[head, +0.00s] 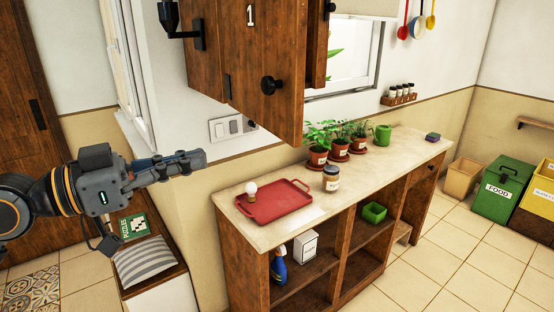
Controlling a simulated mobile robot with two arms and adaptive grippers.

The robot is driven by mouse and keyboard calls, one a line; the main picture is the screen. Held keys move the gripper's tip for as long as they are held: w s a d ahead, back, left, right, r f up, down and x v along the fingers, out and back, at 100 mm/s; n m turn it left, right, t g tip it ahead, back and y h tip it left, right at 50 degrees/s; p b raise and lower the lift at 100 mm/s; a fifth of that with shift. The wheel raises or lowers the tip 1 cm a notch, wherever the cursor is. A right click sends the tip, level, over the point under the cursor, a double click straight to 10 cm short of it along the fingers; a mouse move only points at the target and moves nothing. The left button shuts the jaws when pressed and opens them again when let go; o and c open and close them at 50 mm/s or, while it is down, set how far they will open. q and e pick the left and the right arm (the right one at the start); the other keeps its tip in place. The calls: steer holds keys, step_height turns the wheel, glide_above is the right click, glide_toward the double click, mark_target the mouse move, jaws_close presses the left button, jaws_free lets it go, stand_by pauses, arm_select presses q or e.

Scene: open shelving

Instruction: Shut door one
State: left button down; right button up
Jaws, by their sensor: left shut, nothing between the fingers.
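Door one (262,50) is a brown wooden wall-cabinet door with a white "1" near its top and a round black knob (271,85) low on its face. It stands swung out over the counter, and its top is cut off by the frame. My left gripper (203,159) is at the left, below and left of the door and apart from it. Its fingers are shut, empty and point right. My right gripper is not in view.
Below the door, the counter (330,209) holds a red tray (275,203) with a bulb, a jar (331,179) and potted plants (340,143). A black wall lamp (170,17) is left of the cabinet. Floor at the right front is clear.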

arm_select(q)
steer(key=p, duration=0.7)
glide_toward(288, 137)
steer(key=x, duration=0.5)
steer(key=shift+w+d+r, duration=0.15)
steer(key=shift+d+r, duration=0.05)
steer(key=shift+d, duration=0.15)
steer(key=shift+w+d+f+p, duration=0.2)
steer(key=shift+w+d+p, duration=0.15)
steer(key=shift+d, duration=0.2)
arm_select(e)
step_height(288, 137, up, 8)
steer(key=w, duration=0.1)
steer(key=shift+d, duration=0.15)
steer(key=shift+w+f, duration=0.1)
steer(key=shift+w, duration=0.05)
